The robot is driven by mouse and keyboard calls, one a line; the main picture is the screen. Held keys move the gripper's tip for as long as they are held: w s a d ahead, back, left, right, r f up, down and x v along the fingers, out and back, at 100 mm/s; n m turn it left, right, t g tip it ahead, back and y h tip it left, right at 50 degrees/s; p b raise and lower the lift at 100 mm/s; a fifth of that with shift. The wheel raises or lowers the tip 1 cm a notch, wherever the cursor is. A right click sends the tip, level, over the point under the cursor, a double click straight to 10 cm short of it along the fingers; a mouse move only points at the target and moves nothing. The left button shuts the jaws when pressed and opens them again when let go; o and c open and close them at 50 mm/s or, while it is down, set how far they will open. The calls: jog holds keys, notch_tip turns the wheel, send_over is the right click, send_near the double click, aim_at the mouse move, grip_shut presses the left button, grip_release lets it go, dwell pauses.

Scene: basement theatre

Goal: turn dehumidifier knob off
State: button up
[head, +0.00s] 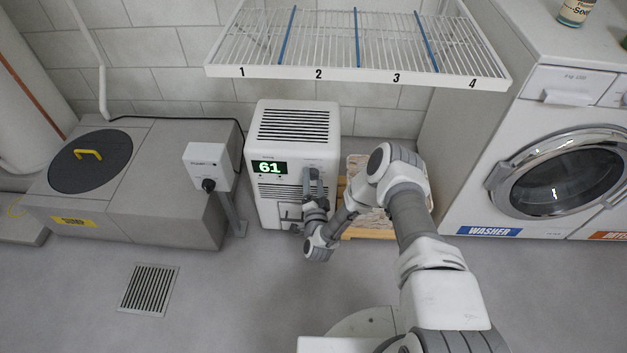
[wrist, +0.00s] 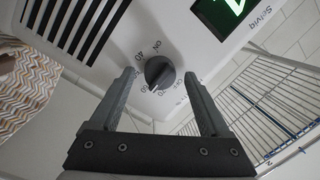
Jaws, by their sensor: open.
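The white dehumidifier (head: 293,124) stands on the floor against the back wall, with a lit green display (head: 269,168) reading 61. In the wrist view its dark round knob (wrist: 159,71) sits on the white front panel, with a printed scale around it including ON and 40. A pale pointer mark shows at the knob's lower edge; the exact setting is hard to read. My gripper (wrist: 159,74) is open, its two fingers on either side of the knob with gaps; contact is not visible. In the head view my gripper (head: 313,178) is at the panel's right side and hides the knob.
A wire shelf (head: 357,72) numbered 1 to 4 hangs above the dehumidifier. A grey sump box (head: 150,200) and a post-mounted switch box (head: 209,166) stand left. A washer (head: 545,190) stands right. A wooden pallet (head: 372,233) lies behind my arm.

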grip_shut()
jog(key=shift+r+n, duration=0.1)
jog(key=shift+n, duration=0.2)
jog(key=n+p, duration=0.1)
jog(key=n, duration=0.1)
jog(key=shift+a+r+n, duration=0.1)
jog(key=shift+n, duration=0.2)
jog(key=n+g+p, duration=0.1)
jog(key=n, duration=0.4)
jog(key=n+h, duration=0.1)
jog(key=n, duration=0.3)
jog(key=shift+a, duration=0.2)
jog(key=shift+n+h, duration=0.6)
jog(key=shift+n, duration=1.6)
